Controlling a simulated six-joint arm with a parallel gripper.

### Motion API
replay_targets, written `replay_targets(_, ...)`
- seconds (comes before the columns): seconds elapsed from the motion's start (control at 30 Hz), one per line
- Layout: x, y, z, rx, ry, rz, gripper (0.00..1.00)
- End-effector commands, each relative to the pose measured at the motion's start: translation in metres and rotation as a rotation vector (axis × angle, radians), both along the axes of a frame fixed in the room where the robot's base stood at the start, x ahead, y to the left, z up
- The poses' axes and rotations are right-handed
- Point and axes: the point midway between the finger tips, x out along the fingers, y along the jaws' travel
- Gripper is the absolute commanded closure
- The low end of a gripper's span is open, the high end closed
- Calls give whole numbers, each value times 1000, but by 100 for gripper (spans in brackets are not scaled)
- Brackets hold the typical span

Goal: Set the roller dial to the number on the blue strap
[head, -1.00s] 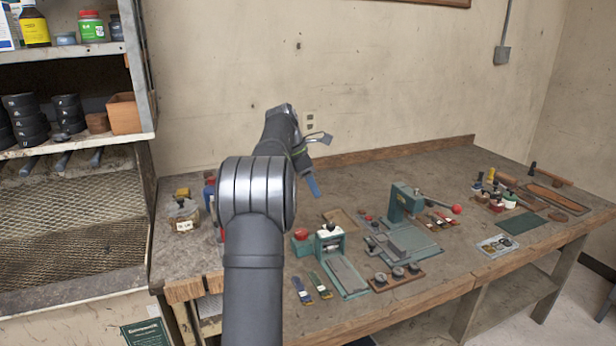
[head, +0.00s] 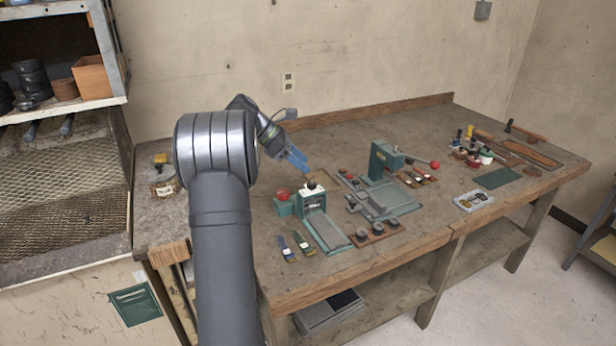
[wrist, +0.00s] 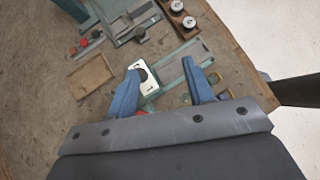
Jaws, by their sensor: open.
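A green device (head: 312,202) stands on the bench with a white top plate (wrist: 150,84) and a dark knob (head: 311,185), which looks like the roller dial. Its numbers are too small to read. My gripper (head: 298,160) has blue fingers and is open and empty, above and behind the device. In the wrist view my gripper (wrist: 162,69) has its left fingertip over the white plate beside the knob, with the right fingertip over the device's green bed. A strap with a blue end (head: 288,252) lies left of the device beside another strap (head: 304,243); no number is readable.
A red knob (head: 283,194) sits left of the device. A green press (head: 384,160) with a red-tipped lever stands to the right, with several straps beside it. A wooden holder with dark round pieces (head: 377,233) lies in front. A shelf (head: 60,110) is at left.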

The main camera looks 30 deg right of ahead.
Motion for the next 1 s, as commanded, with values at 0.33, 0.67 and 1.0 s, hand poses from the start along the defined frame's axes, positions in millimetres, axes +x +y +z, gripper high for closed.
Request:
replay_targets(0.33, -40, 12, -53, -578, 70, 179, 52)
replay_targets(0.67, -45, 73, -102, -804, -74, 643, 52)
replay_targets(1.0, -44, 92, -120, -800, -142, 797, 52)
